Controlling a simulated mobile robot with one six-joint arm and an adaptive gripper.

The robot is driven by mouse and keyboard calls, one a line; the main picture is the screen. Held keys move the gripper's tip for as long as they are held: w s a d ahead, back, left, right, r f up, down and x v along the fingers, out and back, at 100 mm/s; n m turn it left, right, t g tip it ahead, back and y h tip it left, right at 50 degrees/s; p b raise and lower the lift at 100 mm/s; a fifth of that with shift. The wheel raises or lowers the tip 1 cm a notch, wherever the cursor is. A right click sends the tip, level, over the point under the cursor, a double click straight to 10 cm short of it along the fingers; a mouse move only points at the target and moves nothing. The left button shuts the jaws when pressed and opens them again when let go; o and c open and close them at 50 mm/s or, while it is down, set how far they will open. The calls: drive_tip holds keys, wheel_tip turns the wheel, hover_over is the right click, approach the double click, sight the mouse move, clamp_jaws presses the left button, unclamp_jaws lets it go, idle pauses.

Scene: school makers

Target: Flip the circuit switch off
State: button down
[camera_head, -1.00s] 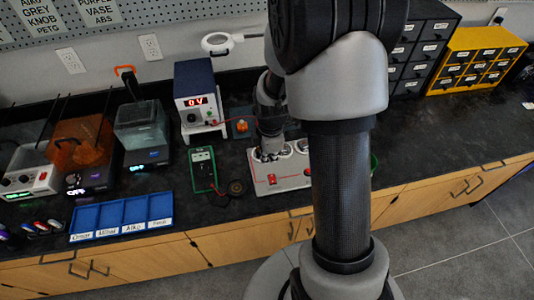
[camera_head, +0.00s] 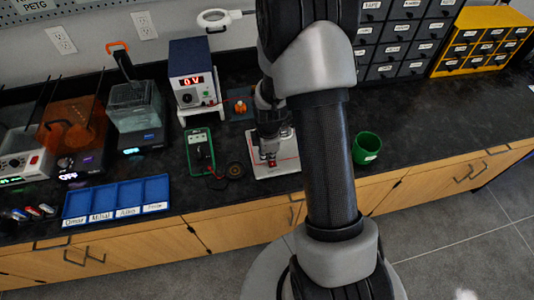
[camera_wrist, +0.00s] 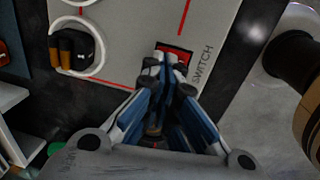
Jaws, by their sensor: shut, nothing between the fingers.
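The circuit board (camera_head: 287,164) is a white panel with red lines lying on the dark bench, partly hidden by my arm. Its red switch (camera_wrist: 174,56) sits beside the printed word SWITCH in the wrist view. My gripper (camera_wrist: 167,72) is shut and empty, with its fingertips right at the switch and covering part of it. I cannot tell whether they touch it or which way the switch is tipped. In the head view my gripper (camera_head: 271,160) points down over the front part of the board.
A green multimeter (camera_head: 200,151) and a blue labelled tray (camera_head: 117,200) lie left of the board. A power supply (camera_head: 193,73) reading 0 V stands behind. A green cup (camera_head: 367,148) stands to the right, where the bench is mostly clear.

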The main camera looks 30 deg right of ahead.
drive_tip(key=shift+w+f+g+p, duration=0.25)
drive_tip(key=shift+g+p, duration=0.25)
drive_tip(key=shift+p, duration=0.15)
drive_tip(key=shift+f+g, duration=0.3)
drive_tip(key=shift+s, duration=0.1)
drive_tip(key=shift+s+a, duration=0.15)
drive_tip(key=shift+s, duration=0.5)
drive_tip(key=shift+a+r+p, duration=0.1)
drive_tip(key=shift+r+p, duration=0.3)
drive_tip(key=shift+p, duration=0.15)
wheel_tip(320, 180, up, 14)
drive_tip(key=w+p, duration=0.3)
drive_tip(key=p, duration=0.2)
drive_tip(key=shift+d+f, duration=0.25)
drive_tip(key=shift+d, duration=0.2)
